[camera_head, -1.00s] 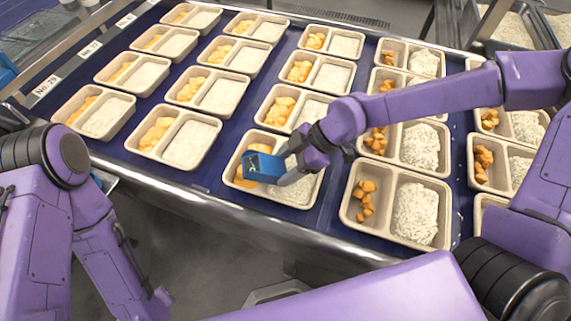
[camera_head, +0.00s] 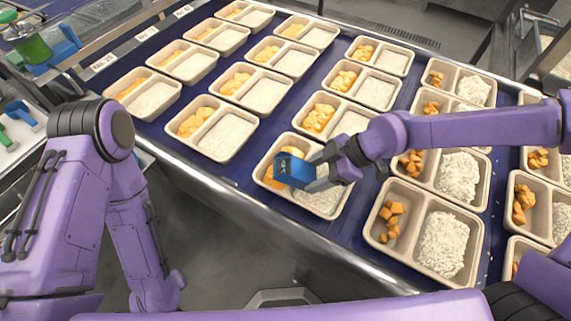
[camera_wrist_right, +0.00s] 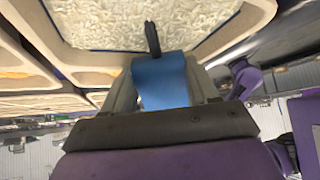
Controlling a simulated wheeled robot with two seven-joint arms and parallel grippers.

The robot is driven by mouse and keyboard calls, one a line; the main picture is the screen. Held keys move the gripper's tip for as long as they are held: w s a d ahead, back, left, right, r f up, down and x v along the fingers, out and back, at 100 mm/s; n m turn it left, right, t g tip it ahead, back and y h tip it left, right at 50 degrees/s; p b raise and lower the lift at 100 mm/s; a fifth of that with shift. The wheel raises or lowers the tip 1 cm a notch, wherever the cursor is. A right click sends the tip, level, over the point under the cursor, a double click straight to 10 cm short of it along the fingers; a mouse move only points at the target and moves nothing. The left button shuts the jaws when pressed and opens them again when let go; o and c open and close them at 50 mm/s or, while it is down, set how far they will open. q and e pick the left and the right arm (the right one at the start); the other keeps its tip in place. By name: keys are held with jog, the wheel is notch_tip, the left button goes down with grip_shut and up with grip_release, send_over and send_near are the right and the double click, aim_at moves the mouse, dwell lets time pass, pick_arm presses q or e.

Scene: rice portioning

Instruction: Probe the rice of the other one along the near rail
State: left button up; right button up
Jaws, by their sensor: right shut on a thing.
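My right gripper (camera_head: 318,172) is shut on a blue handheld probe (camera_head: 293,170), above a beige two-part tray (camera_head: 262,160) at the near rail (camera_head: 250,210). That tray holds orange-yellow pieces on the left and flat white rice (camera_head: 325,204) on the right; the gripper hides part of both. In the right wrist view the blue probe (camera_wrist_right: 162,82) sits between the fingers, its dark stem (camera_wrist_right: 152,40) over rice (camera_wrist_right: 110,25). I cannot tell whether the tip touches it. Another near-rail tray (camera_head: 212,157) has flat rice (camera_head: 226,136). My left gripper is out of view.
To the right, a near-rail tray (camera_head: 414,267) has heaped rice (camera_head: 443,243) and orange cubes. Rows of similar trays fill the blue surface (camera_head: 258,150) behind. Number labels (camera_head: 103,61) line the left rail. A green container (camera_head: 33,49) stands far left.

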jog(key=shift+f, duration=0.15)
dwell(0.3)
notch_tip(320, 180, up, 9)
jog(key=p, duration=0.8)
jog(key=shift+w, duration=0.1)
